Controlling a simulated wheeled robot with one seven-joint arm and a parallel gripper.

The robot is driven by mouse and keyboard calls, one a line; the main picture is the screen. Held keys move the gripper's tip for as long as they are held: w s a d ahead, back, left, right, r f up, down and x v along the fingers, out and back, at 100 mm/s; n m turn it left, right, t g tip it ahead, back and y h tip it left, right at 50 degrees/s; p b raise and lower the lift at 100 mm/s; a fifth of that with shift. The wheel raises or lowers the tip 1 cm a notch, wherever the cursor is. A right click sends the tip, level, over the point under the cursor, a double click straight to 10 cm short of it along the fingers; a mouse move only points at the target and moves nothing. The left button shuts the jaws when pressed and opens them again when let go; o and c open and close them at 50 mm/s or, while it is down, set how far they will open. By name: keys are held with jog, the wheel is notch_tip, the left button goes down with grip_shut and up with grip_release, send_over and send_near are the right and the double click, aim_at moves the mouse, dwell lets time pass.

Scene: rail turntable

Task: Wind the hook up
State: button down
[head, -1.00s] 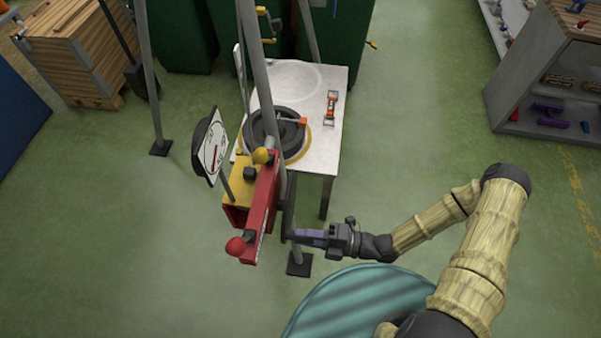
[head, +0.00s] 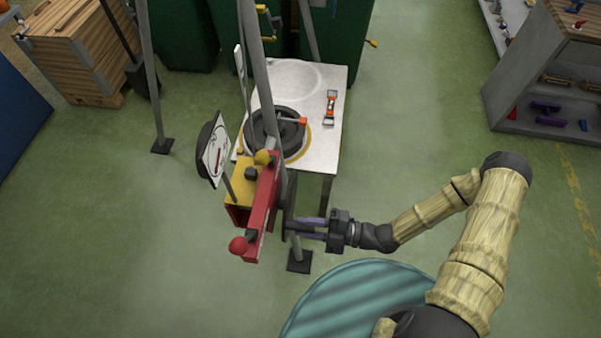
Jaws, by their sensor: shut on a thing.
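A yellow winch box (head: 238,196) with a long red bar (head: 262,212) is fixed on a grey leg of the stand (head: 272,110). A dark crank (head: 288,214) shows on its right side. My gripper (head: 299,226) reaches in from the right, its purple fingers shut on the crank's handle, which is mostly hidden by them. A white dial (head: 215,150) faces left of the winch. A stack of dark round weights (head: 272,132) with an orange-tipped bar on top sits on the white table (head: 318,150). I cannot make out the hook.
An orange-and-grey tool (head: 331,107) lies on the table. Stand legs with dark feet (head: 299,261) are close to my gripper. A wooden crate (head: 75,55) is at back left, green bins (head: 325,40) behind, and a grey shelf (head: 550,90) at right. The green floor between is clear.

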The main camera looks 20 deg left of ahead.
jog(key=shift+w+a+r+m, duration=0.1)
jog(key=shift+w+r+m, duration=0.2)
jog(key=shift+r+m, duration=0.2)
jog(key=shift+w+a+r+m+p, duration=0.1)
jog(key=shift+w+r+m+p, duration=0.4)
jog(key=shift+m, duration=0.4)
jog(key=shift+w+a+r+m+p, duration=0.1)
jog(key=shift+w+r+m+p, duration=0.35)
jog(key=shift+m, duration=0.45)
jog(key=shift+f, duration=0.1)
jog(key=c, duration=1)
grip_release()
jog(key=shift+d+f, duration=0.1)
